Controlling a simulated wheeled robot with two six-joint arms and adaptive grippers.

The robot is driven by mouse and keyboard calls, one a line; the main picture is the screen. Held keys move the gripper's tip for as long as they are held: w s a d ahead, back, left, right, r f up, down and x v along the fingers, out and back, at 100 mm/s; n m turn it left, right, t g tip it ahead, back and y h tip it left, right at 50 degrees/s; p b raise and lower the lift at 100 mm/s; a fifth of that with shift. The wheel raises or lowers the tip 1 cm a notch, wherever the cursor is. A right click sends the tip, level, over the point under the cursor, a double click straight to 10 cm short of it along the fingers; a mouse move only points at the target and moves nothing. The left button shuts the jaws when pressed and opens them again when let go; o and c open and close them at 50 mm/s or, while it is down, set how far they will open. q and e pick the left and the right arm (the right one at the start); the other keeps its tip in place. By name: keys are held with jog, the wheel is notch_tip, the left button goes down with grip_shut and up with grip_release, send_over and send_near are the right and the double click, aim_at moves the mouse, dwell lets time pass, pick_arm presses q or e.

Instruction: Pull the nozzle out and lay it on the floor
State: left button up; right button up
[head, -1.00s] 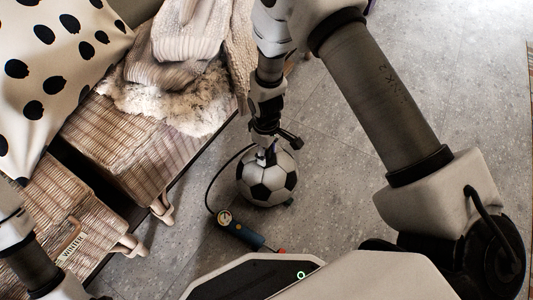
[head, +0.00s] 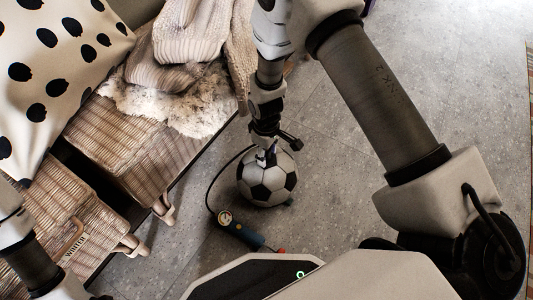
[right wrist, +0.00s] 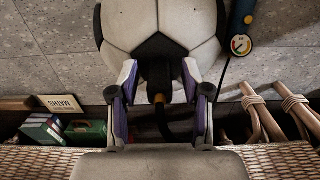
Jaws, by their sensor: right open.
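The black and white football (head: 266,184) rests on the stone floor; its lower part fills the top of the right wrist view (right wrist: 160,22). My right gripper (head: 267,157) is at the ball's upper side, its fingers open. In the right wrist view the fingers (right wrist: 159,82) stand on either side of the nozzle (right wrist: 159,99), a dark piece with a brassy band. I cannot tell if either finger touches it. A black hose (head: 212,184) curves from there to the blue pump (head: 244,235) with a round gauge, lying on the floor. My left gripper is out of view.
A wicker bench (head: 130,150) with wooden feet stands at the left, bearing a spotted cushion (head: 50,75) and knitted and fleecy covers (head: 185,75). Books (right wrist: 42,130) and a green case (right wrist: 86,132) show near the bench. Floor right of the ball is clear.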

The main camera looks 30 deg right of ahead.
dwell(0.3)
jog(key=shift+p, duration=0.5)
grip_shut()
jog(key=shift+r, duration=0.1)
jog(key=shift+r+p, duration=2.95)
jog(key=shift+p, duration=0.4)
